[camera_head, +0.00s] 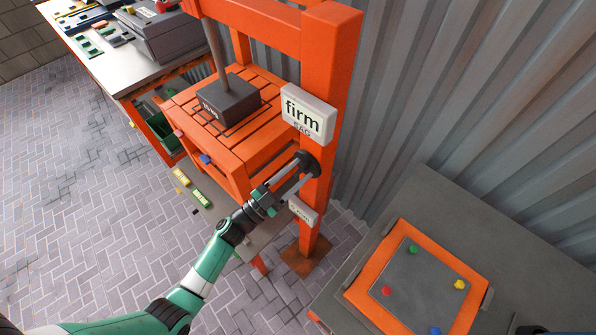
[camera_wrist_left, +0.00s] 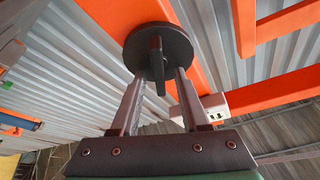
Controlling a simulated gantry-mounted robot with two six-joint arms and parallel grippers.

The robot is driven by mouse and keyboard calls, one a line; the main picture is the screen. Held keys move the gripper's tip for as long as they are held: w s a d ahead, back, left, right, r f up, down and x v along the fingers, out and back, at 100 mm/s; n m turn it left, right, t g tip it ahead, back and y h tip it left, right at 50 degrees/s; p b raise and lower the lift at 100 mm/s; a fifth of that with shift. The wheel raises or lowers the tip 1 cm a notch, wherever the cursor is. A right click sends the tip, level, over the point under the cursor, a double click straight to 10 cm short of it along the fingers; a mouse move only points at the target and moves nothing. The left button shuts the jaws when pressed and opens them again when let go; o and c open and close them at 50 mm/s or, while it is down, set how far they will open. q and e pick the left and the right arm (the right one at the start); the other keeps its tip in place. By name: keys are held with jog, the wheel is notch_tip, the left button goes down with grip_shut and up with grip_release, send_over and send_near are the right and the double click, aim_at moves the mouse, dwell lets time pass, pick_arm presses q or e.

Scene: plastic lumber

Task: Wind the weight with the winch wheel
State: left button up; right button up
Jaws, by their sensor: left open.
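The dark round winch wheel (camera_head: 313,161) sits on the orange post of the frame, below a white sign reading "firm". In the left wrist view the wheel (camera_wrist_left: 140,42) is a dark disc with a narrow bar-like grip (camera_wrist_left: 157,62) across its face. My left gripper (camera_head: 295,178) is open at the wheel, its two fingertips (camera_wrist_left: 160,76) on either side of the grip with gaps visible. Whether a finger touches the disc I cannot tell. The dark block-shaped weight (camera_head: 233,102) rests on the orange slatted platform (camera_head: 262,140), with a grey rod rising from it. My right gripper is not in view.
A grey table (camera_head: 455,210) at the right holds an orange-framed panel (camera_head: 365,290) with coloured knobs. A workbench (camera_head: 105,75) with a grey machine stands at the upper left. A corrugated wall (camera_head: 450,90) is close behind the post. Paved floor (camera_head: 90,190) is mostly clear at left.

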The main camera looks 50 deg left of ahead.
pick_arm(q)
jog(key=v, duration=1.1)
jog(key=shift+s+p, duration=0.15)
jog(key=shift+p, duration=0.25)
jog(key=shift+f, duration=0.1)
